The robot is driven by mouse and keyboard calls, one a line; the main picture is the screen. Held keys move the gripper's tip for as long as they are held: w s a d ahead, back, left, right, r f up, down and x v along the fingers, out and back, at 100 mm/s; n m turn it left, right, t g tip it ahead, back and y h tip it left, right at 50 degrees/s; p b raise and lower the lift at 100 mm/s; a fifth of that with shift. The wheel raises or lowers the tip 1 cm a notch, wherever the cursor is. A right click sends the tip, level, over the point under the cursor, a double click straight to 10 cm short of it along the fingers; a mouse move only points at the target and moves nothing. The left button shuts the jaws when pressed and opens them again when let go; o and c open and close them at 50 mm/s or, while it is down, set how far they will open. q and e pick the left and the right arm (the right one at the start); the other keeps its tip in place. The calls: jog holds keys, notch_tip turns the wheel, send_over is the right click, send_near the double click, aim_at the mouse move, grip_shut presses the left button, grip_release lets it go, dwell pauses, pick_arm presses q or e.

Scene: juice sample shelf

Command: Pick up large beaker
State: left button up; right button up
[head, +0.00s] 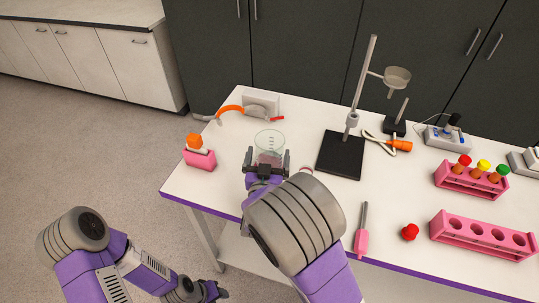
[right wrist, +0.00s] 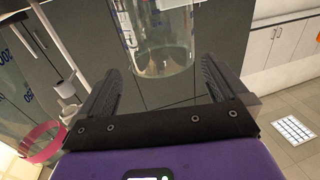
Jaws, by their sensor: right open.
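The large beaker (head: 269,139) is clear glass with graduation marks and stands upright on the white table, left of the stand. My right gripper (head: 267,158) is open at its near side, one finger on each side of its lower part. In the right wrist view the beaker (right wrist: 160,45) shows ahead between the open fingers of the right gripper (right wrist: 163,78). I cannot tell whether a finger touches the glass. My left gripper (head: 203,291) hangs low at the bottom of the head view, off the table, its jaws unclear.
A pink block with an orange-capped item (head: 200,158) stands left of the beaker. An orange-handled tool (head: 231,109) and a white box (head: 261,102) lie behind it. The black stand base (head: 340,155) is to the right. Pink racks (head: 483,235) fill the right side.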

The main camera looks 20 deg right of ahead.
jog(key=x, duration=0.5)
jog(key=shift+a+r, duration=0.15)
jog(key=c, duration=1.2)
jog(key=shift+c, duration=0.7)
jog(key=shift+r, duration=0.15)
